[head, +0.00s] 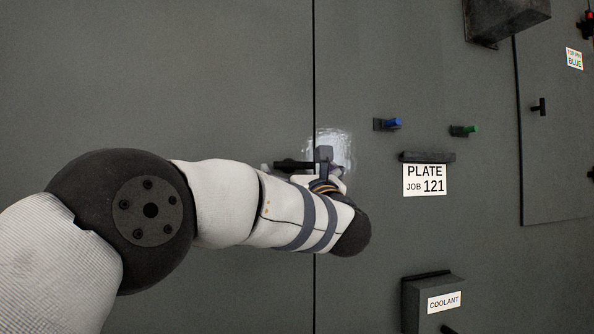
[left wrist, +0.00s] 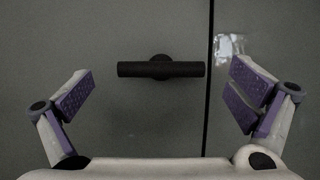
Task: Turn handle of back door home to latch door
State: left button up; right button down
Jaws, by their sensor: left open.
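The door handle (head: 291,165) is a black bar on the grey back door (head: 200,80), just left of the vertical seam. In the left wrist view the handle (left wrist: 160,69) lies level on a round hub, crosswise between my fingers. My left gripper (head: 296,164) is in front of the handle, its forearm partly covering the area below. In the left wrist view my left gripper (left wrist: 160,100) is open, with one purple-padded finger beyond each end of the bar and visible gaps. The bar appears untouched. My right gripper is not in view.
Right of the seam are a shiny pale patch (head: 343,143), a blue peg (head: 392,122), a green peg (head: 468,129), and a PLATE JOB 121 sign (head: 425,180) under a dark ledge. A COOLANT box (head: 428,290) juts out lower right; another dark box (head: 507,18) is at the top.

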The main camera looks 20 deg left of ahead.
pick_arm(q)
jog(key=shift+f+x, duration=0.25)
jog(key=shift+x, duration=0.95)
jog(key=shift+w+a+r, duration=0.15)
jog(key=shift+w+r, duration=0.05)
jog(key=shift+r, duration=0.1)
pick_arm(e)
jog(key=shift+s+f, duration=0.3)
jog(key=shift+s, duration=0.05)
pick_arm(q)
jog(key=shift+c, duration=0.6)
jog(key=c, duration=1)
